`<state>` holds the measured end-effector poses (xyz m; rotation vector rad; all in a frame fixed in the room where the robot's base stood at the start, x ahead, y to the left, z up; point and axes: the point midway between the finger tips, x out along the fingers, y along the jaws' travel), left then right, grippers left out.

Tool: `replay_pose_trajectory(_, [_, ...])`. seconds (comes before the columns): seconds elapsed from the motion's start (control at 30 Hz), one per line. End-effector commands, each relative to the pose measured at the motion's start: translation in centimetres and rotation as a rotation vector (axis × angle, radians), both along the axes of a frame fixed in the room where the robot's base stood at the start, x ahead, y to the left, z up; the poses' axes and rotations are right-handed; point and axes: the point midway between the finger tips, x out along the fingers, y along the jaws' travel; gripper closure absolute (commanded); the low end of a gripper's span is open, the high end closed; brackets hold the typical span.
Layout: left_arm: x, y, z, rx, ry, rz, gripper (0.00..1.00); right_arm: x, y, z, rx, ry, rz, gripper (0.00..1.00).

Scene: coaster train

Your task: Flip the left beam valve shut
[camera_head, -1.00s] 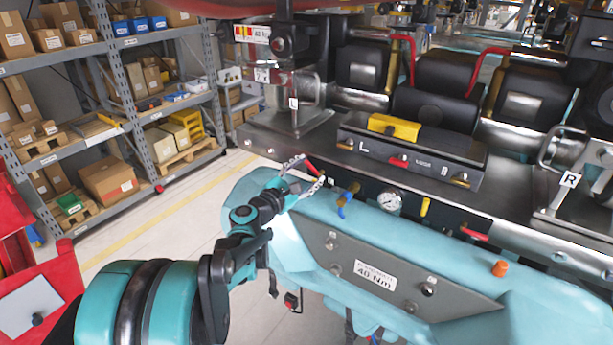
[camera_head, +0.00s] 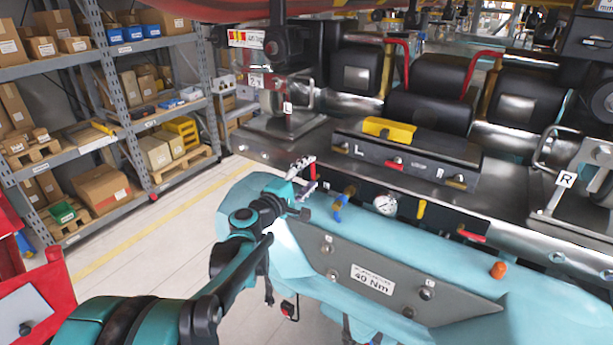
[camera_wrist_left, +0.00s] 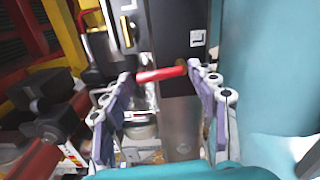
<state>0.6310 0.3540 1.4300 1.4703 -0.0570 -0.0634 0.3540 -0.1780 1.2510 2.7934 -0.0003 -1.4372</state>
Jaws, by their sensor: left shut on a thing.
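The left beam valve's red lever (camera_wrist_left: 160,74) shows in the left wrist view, lying crosswise between the two fingers of my left gripper (camera_wrist_left: 163,84), with its ends at the fingers. In the head view my left gripper (camera_head: 309,175) is at the front face of the steel beam (camera_head: 262,152), near its left end. My left gripper is shut on the lever. My right gripper is in neither view.
A brass fitting with a blue handle (camera_head: 341,204) and a pressure gauge (camera_head: 385,205) sit just right of my gripper. Another red lever (camera_head: 471,236) is farther right. The teal padded body (camera_head: 450,270) lies close below. Shelves (camera_head: 130,100) stand at the left.

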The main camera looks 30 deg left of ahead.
Motion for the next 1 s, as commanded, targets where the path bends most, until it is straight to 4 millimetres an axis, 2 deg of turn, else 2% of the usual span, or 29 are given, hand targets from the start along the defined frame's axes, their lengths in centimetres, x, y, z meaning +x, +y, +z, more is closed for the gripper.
replay_pose_trajectory(0.33, [-0.06,-0.38,-0.04,0.106,-0.007,-0.002,0.7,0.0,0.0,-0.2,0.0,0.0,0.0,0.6])
replay_pose_trajectory(0.8, [-0.08,-0.42,-0.08,0.118,-0.008,-0.002,0.7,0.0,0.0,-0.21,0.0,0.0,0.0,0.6])
replay_pose_trajectory(0.83, [-0.08,-0.42,-0.08,0.118,-0.008,-0.002,0.33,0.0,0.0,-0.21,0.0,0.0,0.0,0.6])
replay_pose_trajectory(0.9, [-0.07,-0.41,-0.07,0.117,-0.008,-0.002,0.21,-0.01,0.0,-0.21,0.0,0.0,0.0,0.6])
replay_pose_trajectory(1.0, [-0.07,-0.39,-0.05,0.116,-0.008,-0.002,0.21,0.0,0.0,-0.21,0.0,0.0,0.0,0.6])
